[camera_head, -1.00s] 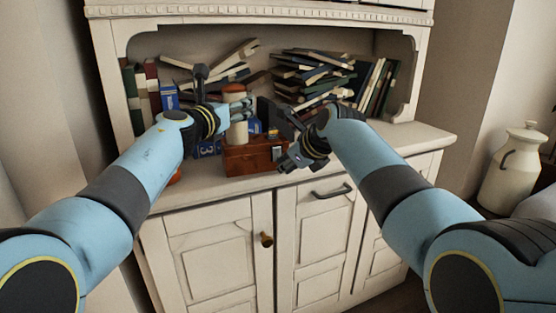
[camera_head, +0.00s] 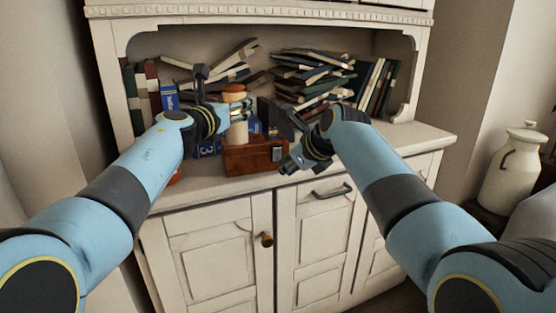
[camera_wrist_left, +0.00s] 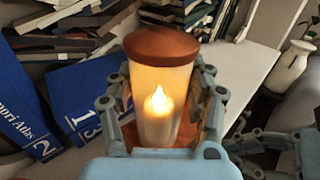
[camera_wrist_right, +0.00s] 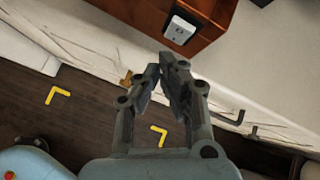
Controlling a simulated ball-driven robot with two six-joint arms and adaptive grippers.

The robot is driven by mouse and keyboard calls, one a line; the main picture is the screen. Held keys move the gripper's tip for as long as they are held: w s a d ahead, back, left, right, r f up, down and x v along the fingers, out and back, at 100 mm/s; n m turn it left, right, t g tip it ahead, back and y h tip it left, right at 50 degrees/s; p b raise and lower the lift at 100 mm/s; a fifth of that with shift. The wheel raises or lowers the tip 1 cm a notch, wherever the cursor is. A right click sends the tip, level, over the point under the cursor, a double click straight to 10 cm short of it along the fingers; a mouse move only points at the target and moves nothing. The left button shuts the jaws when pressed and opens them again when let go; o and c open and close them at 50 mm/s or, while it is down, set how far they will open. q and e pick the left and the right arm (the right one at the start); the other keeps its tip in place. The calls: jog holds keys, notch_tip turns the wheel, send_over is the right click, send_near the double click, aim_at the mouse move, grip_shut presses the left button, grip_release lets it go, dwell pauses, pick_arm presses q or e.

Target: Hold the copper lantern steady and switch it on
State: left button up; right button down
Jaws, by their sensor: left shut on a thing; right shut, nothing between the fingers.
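The copper lantern has a rounded copper-brown cap (camera_head: 234,92) and a pale cylindrical body (camera_head: 237,132). In the left wrist view the lantern (camera_wrist_left: 160,78) stands upright, with a flame shape glowing inside. My left gripper (camera_head: 241,111) is shut around its body, one finger on each side. A reddish-brown box (camera_head: 248,160) sits at its foot on the counter. A light plate with a small switch (camera_wrist_right: 181,29) is on the box's face. My right gripper (camera_wrist_right: 168,66) is shut and empty, in front of the box and apart from the plate.
Blue books (camera_wrist_left: 84,102) stand beside the lantern. Leaning and stacked books (camera_head: 315,75) fill the hutch behind. The counter (camera_head: 405,138) is clear to the right. Below its front edge are cabinet doors and a dark handle (camera_head: 331,192). A white jug (camera_head: 512,165) stands far right.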

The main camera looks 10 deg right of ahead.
jog(key=s, duration=0.3)
jog(key=s+d, duration=0.1)
jog(key=shift+s+d+r, duration=0.1)
jog(key=shift+s+r, duration=0.2)
jog(key=shift+s, duration=0.1)
pick_arm(q)
jog(key=o, duration=1.4)
